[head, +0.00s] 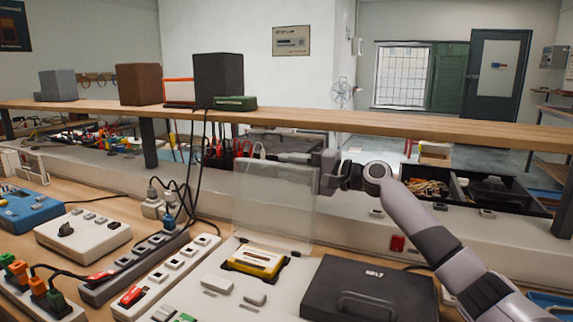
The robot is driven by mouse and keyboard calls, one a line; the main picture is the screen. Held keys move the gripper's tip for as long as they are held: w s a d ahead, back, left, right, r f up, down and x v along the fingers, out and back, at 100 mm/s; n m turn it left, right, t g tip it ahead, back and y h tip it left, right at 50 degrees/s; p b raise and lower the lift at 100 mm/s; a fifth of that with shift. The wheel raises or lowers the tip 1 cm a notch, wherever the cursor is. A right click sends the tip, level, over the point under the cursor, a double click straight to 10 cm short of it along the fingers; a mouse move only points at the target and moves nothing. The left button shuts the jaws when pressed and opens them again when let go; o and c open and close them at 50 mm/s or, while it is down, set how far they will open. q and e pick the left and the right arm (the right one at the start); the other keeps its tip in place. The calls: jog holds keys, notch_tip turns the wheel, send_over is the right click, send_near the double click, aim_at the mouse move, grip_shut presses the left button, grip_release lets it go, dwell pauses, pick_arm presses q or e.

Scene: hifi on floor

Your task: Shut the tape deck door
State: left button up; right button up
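The tape deck (215,283) is a pale flat unit on the wooden bench. Its door (274,203) is a clear panel that stands raised, nearly upright, along the deck's back edge. A yellow and black cassette (257,262) lies in the deck in front of the door. My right gripper (326,172) is at the upper right corner of the door, high above the deck. I see it from the side, and its fingertips look close together; I cannot tell whether it touches the door or how far it is open. My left gripper is out of view.
A black box (370,290) stands right of the deck. Power strips (140,265) with plugs and cables, a white device (83,234) and a blue device (27,209) fill the left. A wooden shelf (300,118) spans the back. Open bins (475,190) lie behind my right arm.

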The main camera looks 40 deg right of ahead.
jog(key=shift+w+a, duration=0.2)
jog(key=shift+w, duration=0.3)
grip_shut()
jog(key=shift+a, duration=0.1)
jog(key=shift+s+a+r+p, duration=0.3)
jog(key=shift+s+a+p, duration=0.1)
jog(key=shift+a+p, duration=0.25)
jog(key=s+a+r+n+p, duration=0.1)
jog(key=s+a+n, duration=0.3)
jog(key=a, duration=0.4)
jog(key=shift+s+a+n, duration=0.15)
jog(key=shift+n, duration=0.65)
jog(key=shift+r, duration=0.1)
